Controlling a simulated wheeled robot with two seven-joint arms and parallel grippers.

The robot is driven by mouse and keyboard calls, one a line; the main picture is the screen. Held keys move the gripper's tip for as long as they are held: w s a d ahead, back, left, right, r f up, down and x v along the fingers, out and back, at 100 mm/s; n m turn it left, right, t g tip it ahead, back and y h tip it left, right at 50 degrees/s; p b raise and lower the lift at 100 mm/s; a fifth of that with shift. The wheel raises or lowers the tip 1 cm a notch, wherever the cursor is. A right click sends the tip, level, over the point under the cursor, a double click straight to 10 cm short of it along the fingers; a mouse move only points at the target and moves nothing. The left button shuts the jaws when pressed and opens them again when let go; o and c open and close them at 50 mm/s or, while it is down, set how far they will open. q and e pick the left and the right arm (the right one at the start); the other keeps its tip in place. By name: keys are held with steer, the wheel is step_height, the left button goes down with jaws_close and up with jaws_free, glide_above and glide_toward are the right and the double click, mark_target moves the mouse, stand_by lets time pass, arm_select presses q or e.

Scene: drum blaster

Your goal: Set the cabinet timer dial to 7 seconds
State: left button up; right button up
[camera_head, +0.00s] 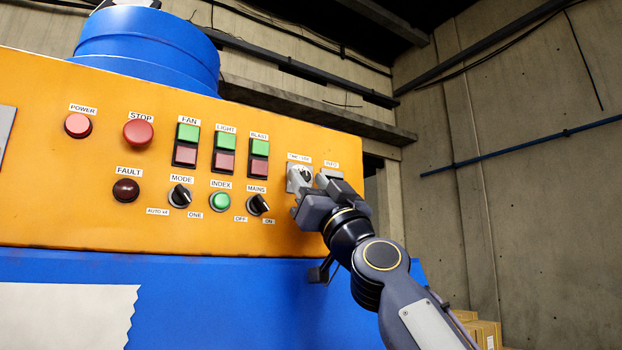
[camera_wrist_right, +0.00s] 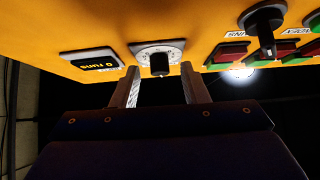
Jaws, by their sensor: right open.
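The timer dial (camera_head: 301,172) is a black knob on a pale square plate with a scale, at the right end of the orange cabinet panel. The right wrist view shows the knob (camera_wrist_right: 160,66) near the top middle. My right gripper (camera_head: 312,188) is at the panel, at the dial's lower right, and partly covers it. In the right wrist view its two fingers (camera_wrist_right: 161,70) are open, with the knob appearing between their tips; contact cannot be made out. The dial's setting is too small to read. My left gripper is not in view.
A small display (camera_wrist_right: 96,65) reading "0 runs" sits beside the dial. The MAINS knob (camera_head: 258,205), green INDEX button (camera_head: 220,201) and BLAST switch (camera_head: 259,156) are left of it. Cardboard boxes (camera_head: 484,332) stand at the lower right.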

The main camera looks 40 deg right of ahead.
steer(key=shift+c, duration=0.3)
jaws_close()
steer(key=shift+r, duration=0.1)
